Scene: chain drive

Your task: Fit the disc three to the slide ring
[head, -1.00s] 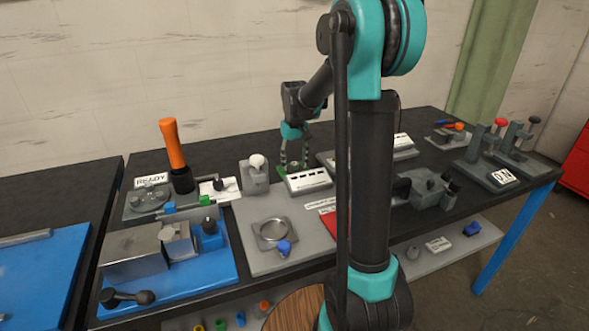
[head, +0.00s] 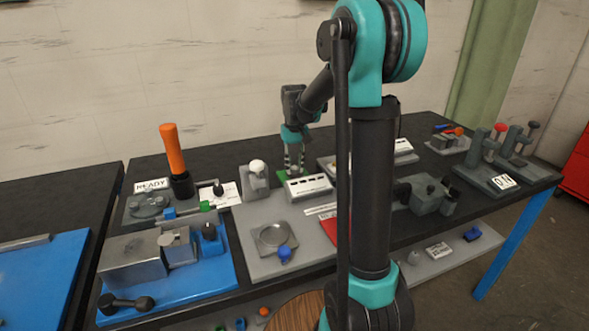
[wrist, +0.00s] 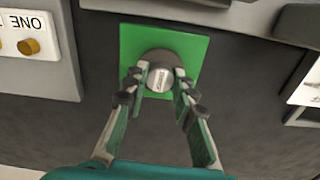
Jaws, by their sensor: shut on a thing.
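My gripper (head: 294,168) reaches down at the back of the table. In the wrist view its fingertips (wrist: 160,82) are shut on a small round grey metal piece, probably disc three (wrist: 160,72), with a pale marking on its top that I cannot read. The piece is over a green square pad (wrist: 128,45); whether it touches the pad is unclear. The likely slide ring (head: 275,236) is a round metal ring on a square grey base with a blue knob (head: 285,254), nearer the front, left of my arm. Its inside looks empty.
A white labelled block (head: 308,188) stands right in front of the gripper. A grey stand with a white ball (head: 257,170) is to its left. An orange handle (head: 173,150) stands upright further left. My arm hides part of the table's middle.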

